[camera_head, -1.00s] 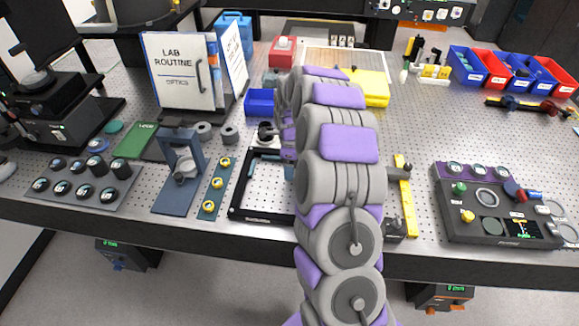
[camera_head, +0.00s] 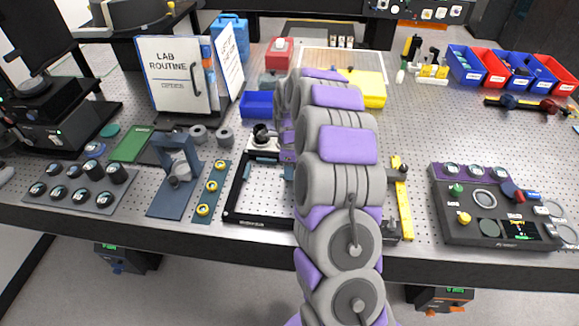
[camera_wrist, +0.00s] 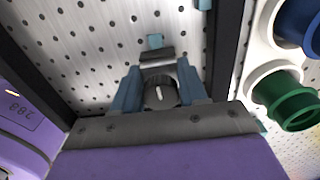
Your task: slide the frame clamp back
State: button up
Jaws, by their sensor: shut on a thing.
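My gripper (camera_wrist: 158,88) shows in the wrist view with its two blue-grey fingers shut on the frame clamp (camera_wrist: 160,97), a dark round-topped piece with a pale mark. The fingers lie on either side of it. A grey block lies just beyond it, with a small teal tab past that. The black frame (camera_head: 258,219) lies on the perforated table; its dark bars (camera_wrist: 228,45) also run along both sides in the wrist view. In the head view my arm hides the gripper, the clamp and the frame's right part.
A white block with a black knob (camera_head: 262,140) stands at the frame's far left corner. A blue strip with yellow rings (camera_head: 211,190) lies left of the frame, a yellow bar (camera_head: 402,200) right of it. A control panel (camera_head: 495,210) stands farther right. Open tabletop lies behind the panel.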

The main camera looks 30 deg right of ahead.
jog(key=shift+w+a, duration=0.1)
jog(key=shift+a, duration=0.05)
grip_shut()
jog(key=s+d, duration=0.1)
jog(key=s+d+p, duration=0.1)
jog(key=d, duration=0.1)
jog(key=s+d, duration=0.1)
jog(key=d, duration=0.1)
jog(key=shift+s+f+p, duration=0.1)
jog(key=shift+p, duration=0.2)
jog(key=shift+a, duration=0.2)
jog(key=o, duration=0.8)
grip_release()
jog(key=o, duration=0.4)
jog(key=shift+d, duration=0.2)
jog(key=shift+a, duration=0.1)
